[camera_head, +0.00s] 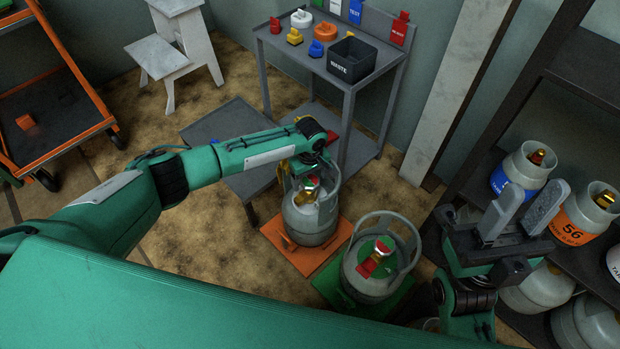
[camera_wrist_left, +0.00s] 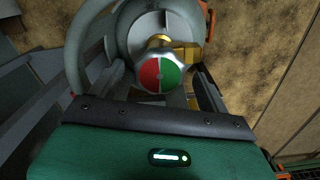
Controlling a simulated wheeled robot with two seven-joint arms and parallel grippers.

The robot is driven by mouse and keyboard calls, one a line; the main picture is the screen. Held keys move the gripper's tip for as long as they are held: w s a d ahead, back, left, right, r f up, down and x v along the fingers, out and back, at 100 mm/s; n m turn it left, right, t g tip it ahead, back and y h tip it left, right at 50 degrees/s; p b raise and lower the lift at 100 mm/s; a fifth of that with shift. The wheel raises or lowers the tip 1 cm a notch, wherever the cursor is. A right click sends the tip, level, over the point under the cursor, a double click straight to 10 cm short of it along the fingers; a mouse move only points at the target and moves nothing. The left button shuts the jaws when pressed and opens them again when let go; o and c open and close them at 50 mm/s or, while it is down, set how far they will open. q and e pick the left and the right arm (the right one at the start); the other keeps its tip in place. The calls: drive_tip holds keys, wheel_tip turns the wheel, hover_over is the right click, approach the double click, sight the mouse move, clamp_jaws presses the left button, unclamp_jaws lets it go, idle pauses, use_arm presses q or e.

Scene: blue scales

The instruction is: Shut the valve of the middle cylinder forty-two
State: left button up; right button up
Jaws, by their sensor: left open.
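A grey gas cylinder (camera_head: 310,222) with a collar handle stands upright on an orange scale (camera_head: 275,233). A second grey cylinder (camera_head: 372,272) with a red valve part stands on a green scale (camera_head: 335,292). No number shows on either, so I cannot tell which is forty-two. My left gripper (camera_head: 300,170) is over the cylinder on the orange scale. In the left wrist view its open fingers (camera_wrist_left: 162,80) lie on either side of a round red and green valve knob (camera_wrist_left: 160,72). Contact cannot be told. My right gripper (camera_head: 522,213) is open and empty at the right.
A dark shelf (camera_head: 585,95) at the right holds several cylinders, one with an orange band marked 56 (camera_head: 577,228). A grey table (camera_head: 330,45) at the back carries coloured parts and a black waste bin (camera_head: 352,62). Bare floor (camera_head: 200,250) lies left of the scales.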

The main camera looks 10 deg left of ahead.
use_arm(q)
drive_tip(key=c, duration=1)
drive_tip(key=shift+r+p, duration=0.1)
drive_tip(key=shift+p, duration=0.35)
